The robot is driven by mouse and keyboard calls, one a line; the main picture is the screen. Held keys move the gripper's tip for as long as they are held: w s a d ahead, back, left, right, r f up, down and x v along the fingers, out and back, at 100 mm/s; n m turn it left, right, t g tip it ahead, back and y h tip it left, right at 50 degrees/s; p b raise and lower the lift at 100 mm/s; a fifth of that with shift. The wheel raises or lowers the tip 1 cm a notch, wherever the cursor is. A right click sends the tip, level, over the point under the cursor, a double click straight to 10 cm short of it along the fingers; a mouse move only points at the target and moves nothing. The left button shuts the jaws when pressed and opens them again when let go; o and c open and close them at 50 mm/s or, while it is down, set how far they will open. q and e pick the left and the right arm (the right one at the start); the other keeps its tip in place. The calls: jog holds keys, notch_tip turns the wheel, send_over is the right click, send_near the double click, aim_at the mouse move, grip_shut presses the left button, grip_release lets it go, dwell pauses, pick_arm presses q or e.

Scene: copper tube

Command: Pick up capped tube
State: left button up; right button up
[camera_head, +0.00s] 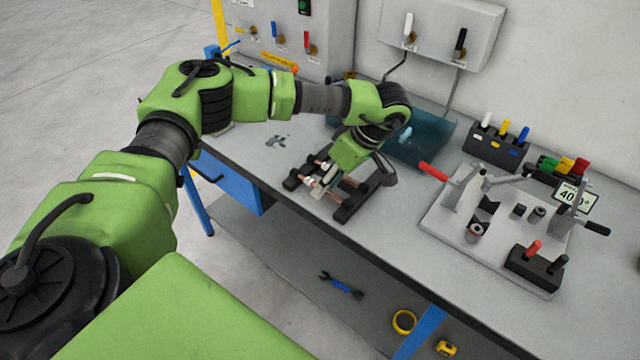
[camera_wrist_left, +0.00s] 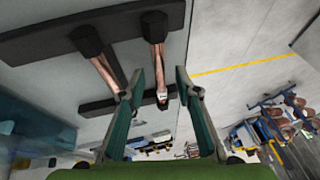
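A black rack (camera_head: 345,213) lies near the table's front edge with copper tubes across it. In the left wrist view two copper tubes with black caps show: one (camera_wrist_left: 157,62) lies ahead between my fingers, with a pale tip at its near end. The other tube (camera_wrist_left: 109,74) lies to the left, partly behind my left-hand finger. My left gripper (camera_head: 323,190) is over the rack; its two fingers (camera_wrist_left: 160,84) stand apart, with a visible gap to the middle tube. Contact cannot be made out. My right gripper is not in view.
A teal translucent bin (camera_head: 428,143) stands behind the rack. To the right is a metal fixture plate (camera_head: 445,222) with a red-handled clamp (camera_head: 433,171). A black block with coloured handles (camera_head: 497,145) stands at the back. A lower shelf (camera_head: 290,255) holds a wrench (camera_head: 341,286).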

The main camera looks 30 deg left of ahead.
pick_arm(q)
grip_shut()
dwell(0.3)
